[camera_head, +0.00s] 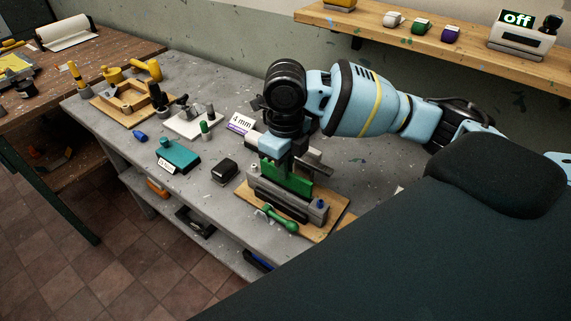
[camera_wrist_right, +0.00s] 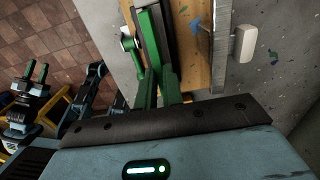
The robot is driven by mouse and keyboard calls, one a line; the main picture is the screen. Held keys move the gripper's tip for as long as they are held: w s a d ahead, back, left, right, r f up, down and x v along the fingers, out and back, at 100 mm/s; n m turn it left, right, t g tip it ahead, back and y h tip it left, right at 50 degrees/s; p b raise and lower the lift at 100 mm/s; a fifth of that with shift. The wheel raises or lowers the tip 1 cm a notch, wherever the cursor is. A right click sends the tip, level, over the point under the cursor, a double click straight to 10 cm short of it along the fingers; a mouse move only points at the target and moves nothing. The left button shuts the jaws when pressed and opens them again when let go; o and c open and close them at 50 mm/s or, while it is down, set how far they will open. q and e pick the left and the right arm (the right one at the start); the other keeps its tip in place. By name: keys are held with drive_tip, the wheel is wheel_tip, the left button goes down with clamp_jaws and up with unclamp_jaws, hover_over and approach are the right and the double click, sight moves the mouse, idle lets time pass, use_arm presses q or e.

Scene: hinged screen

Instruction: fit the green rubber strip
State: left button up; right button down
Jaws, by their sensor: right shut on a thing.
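The green rubber strip (camera_head: 288,180) stands upright as a flat green piece at the grey clamp-like fixture (camera_head: 272,196) on a wooden board. My right gripper (camera_head: 284,163) is above it, pointing down and shut on the strip. I cannot tell how deep the strip sits in the fixture. A green-handled lever (camera_head: 280,219) lies at the fixture's front. In the right wrist view, my right fingers (camera_wrist_right: 158,92) reach to the fixture, and the strip is hard to separate from them. My left gripper (camera_wrist_right: 36,72) shows there at far left, its two prongs apart, with nothing seen between them.
Left of the fixture on the grey bench are a black block (camera_head: 224,171), a teal box (camera_head: 178,155) and a "4 mm" sign (camera_head: 241,124). A wooden tray (camera_head: 126,101) stands farther left. A shelf (camera_head: 440,42) runs along the wall behind my right arm.

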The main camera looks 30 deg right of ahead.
sight(285, 184)
drive_tip(key=shift+f, duration=1.55)
drive_tip(key=c, duration=1.5)
unclamp_jaws()
drive_tip(key=shift+o, duration=0.2)
drive_tip(key=shift+r, duration=3.9)
drive_tip(key=shift+a, duration=0.1)
